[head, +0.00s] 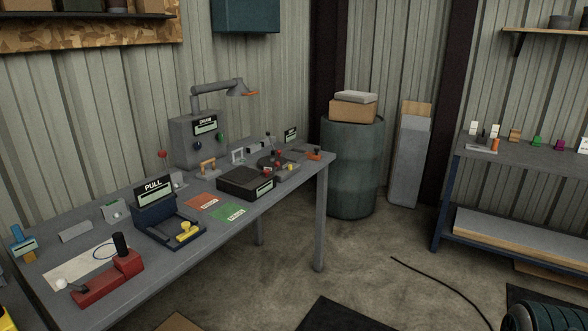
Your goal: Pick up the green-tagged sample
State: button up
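A small green item (537,142) stands on the grey bench (520,159) at the right, in a row between an orange-brown item (514,135) and a magenta item (559,146). It is too small to tell whether the green is a tag or the whole thing. A flat green card (229,212) lies on the left workbench (285,190), beside an orange card (201,201). My gripper is not in view.
The left workbench carries a lamp, a box marked PULL (154,202), a red device (107,280) and other gear. A drum (352,165) stands in the corner. A dark cable (440,275) and dark mat (340,315) lie on the floor; a ribbed coil (545,315) is at lower right.

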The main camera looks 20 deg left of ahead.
aim_at(113, 212)
jog(key=u, duration=0.75)
jog(key=i, duration=1.25)
jog(key=u, duration=0.95)
